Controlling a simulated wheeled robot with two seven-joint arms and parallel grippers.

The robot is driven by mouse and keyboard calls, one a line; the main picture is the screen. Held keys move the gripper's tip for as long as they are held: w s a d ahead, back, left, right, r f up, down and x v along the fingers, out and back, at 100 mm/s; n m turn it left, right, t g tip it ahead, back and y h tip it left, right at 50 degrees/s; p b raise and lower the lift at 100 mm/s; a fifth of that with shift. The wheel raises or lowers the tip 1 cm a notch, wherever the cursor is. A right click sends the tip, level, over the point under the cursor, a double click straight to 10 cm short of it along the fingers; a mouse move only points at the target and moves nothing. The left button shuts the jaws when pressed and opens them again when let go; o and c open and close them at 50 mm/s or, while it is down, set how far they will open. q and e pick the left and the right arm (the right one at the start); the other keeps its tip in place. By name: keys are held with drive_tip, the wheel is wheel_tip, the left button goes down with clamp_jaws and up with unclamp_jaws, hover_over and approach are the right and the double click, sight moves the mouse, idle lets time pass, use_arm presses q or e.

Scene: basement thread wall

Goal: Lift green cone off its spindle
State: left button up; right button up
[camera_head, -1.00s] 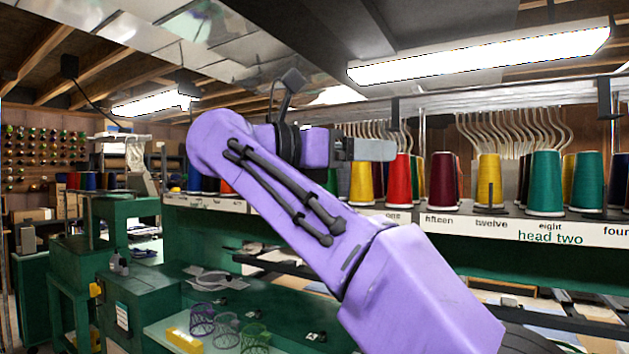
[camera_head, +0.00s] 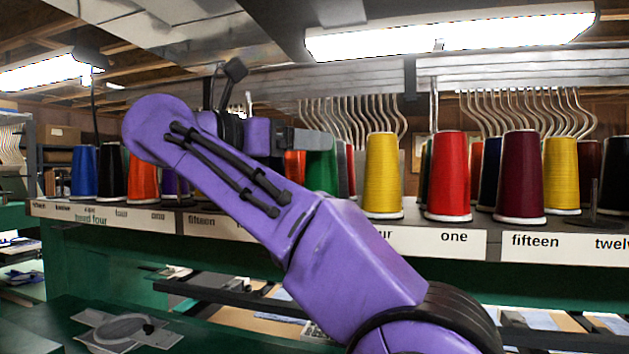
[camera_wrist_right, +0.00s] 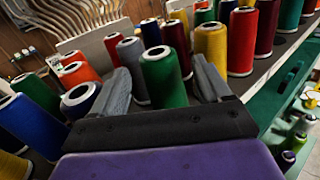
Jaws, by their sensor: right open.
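A green cone (camera_head: 322,168) of thread stands upright on the rack shelf in the head view, partly hidden by my right gripper and arm. In the right wrist view the green cone (camera_wrist_right: 163,80) stands between the two grey fingers, with its pale top ring showing. My right gripper (camera_head: 312,141) is open, its fingers at the height of the cone's upper part. In the wrist view the gripper (camera_wrist_right: 162,72) has a finger on each side of the cone; I cannot tell whether either touches it. The spindle is hidden. My left gripper is not in view.
A yellow cone (camera_head: 382,175) and a red cone (camera_head: 448,175) stand close to the right. An orange cone (camera_head: 294,164) is just left. A grey cone (camera_wrist_right: 132,65) stands beside the left finger. Curved metal tubes (camera_head: 350,118) hang behind the row.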

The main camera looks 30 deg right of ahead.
drive_tip(key=d, duration=0.2)
drive_tip(key=shift+s+d+r, duration=0.15)
drive_tip(key=shift+s+d, duration=0.05)
drive_tip(key=shift+d, duration=0.1)
drive_tip(key=d, duration=0.1)
drive_tip(key=w+d, duration=0.1)
drive_tip(key=d, duration=0.1)
drive_tip(key=shift+w+d+p, duration=0.2)
drive_tip(key=shift+w+p, duration=0.05)
drive_tip(key=shift+p, duration=0.15)
drive_tip(key=shift+s+d, duration=0.3)
drive_tip(key=shift+w+a, duration=0.15)
drive_tip(key=shift+a, duration=0.1)
drive_tip(key=c, duration=1.1)
clamp_jaws()
